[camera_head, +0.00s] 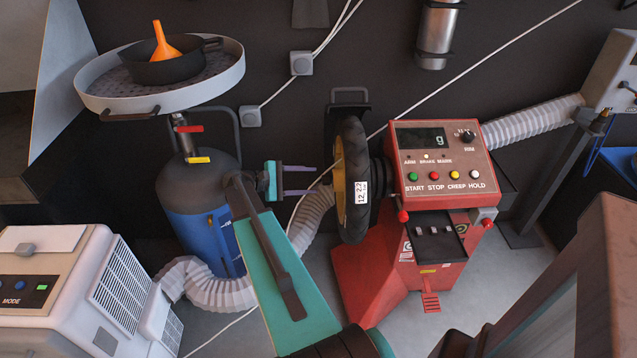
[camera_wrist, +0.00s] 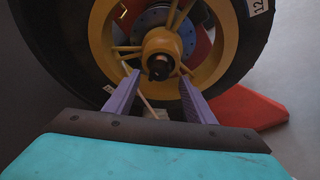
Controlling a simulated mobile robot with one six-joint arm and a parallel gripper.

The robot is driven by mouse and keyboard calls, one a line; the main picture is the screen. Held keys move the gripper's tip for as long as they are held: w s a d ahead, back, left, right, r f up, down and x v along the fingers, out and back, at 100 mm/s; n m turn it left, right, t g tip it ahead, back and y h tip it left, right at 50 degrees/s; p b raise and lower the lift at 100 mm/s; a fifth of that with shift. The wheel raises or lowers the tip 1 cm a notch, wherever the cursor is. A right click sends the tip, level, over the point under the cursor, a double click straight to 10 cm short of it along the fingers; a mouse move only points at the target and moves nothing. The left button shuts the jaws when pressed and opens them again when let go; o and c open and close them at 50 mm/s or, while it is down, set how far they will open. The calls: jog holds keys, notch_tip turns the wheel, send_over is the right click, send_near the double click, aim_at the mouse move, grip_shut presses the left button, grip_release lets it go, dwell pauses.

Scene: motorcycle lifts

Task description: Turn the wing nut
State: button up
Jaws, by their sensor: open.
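A wheel with a black tyre (camera_head: 354,205) and yellow rim is mounted upright on the left side of the red balancing machine (camera_head: 440,180). In the wrist view, the wheel's yellow rim (camera_wrist: 103,42) surrounds a hub with a dark shaft end (camera_wrist: 158,67). Yellowish parts around the shaft look like the wing nut (camera_wrist: 162,45), but I cannot clearly separate it from the spokes. My gripper (camera_head: 314,180) is open and empty, left of the wheel and facing its hub. Its purple fingers (camera_wrist: 159,80) sit apart, one on each side of the shaft end and slightly below it.
A blue tank (camera_head: 205,215) with a round tray (camera_head: 100,95) above it stands behind my arm. The tray holds a black pan and an orange funnel (camera_head: 162,42). A white hose (camera_head: 205,280) runs from the grey unit (camera_head: 60,300) at lower left. A thin cable crosses near the wheel.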

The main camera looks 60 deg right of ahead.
aim_at(326, 180)
jog(key=shift+x, duration=2.5)
